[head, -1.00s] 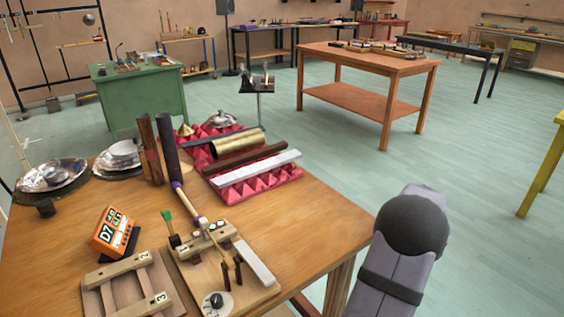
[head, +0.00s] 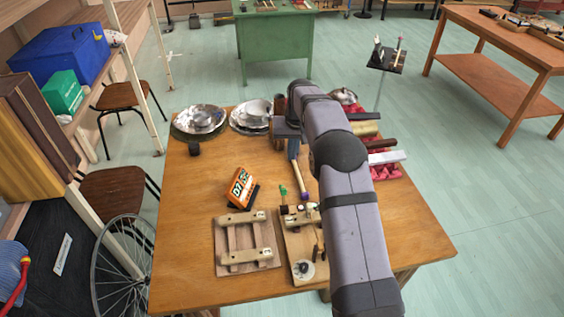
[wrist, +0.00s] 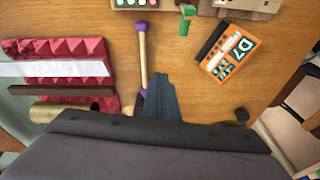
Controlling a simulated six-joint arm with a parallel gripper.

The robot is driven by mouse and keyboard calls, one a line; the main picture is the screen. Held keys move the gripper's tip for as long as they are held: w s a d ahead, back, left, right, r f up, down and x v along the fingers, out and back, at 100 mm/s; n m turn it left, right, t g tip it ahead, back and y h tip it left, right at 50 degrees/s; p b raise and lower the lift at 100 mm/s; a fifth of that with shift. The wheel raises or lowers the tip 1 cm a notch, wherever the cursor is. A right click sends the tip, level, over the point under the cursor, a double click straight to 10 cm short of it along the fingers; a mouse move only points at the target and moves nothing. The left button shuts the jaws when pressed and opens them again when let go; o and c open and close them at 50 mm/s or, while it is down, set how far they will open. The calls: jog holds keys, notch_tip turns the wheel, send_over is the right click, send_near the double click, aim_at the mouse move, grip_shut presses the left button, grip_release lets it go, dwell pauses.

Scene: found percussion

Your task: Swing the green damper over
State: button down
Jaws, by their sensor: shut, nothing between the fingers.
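The green damper (head: 283,191) is a small green-tipped lever standing on a wooden board (head: 296,240) at the table's front middle. In the wrist view its green part (wrist: 187,12) shows at the top edge. My gripper (head: 293,150) is shut and empty, above the table beyond the damper. In the wrist view its closed fingers (wrist: 160,90) are beside a wooden mallet (wrist: 143,55) with purple ends, and apart from the damper. My arm hides the right part of the board in the head view.
An orange D7 display (head: 240,188) stands left of the damper. A wooden frame (head: 222,250) lies at front left. Metal bowls (head: 200,121) sit at back left. Red foam (head: 390,172) with bars lies at right. The table's left middle is clear.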

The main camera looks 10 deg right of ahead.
aim_at(283, 194)
jog(key=a+r+n, duration=0.1)
jog(key=a+r, duration=0.1)
jog(key=a, duration=0.2)
jog(key=s+f+p, duration=0.3)
jog(key=f+p, duration=0.4)
jog(key=f, duration=0.2)
jog(key=shift+a+f+g+p, duration=0.15)
jog(key=shift+f+g+p, duration=0.05)
jog(key=shift+g+p, duration=0.1)
dwell(0.5)
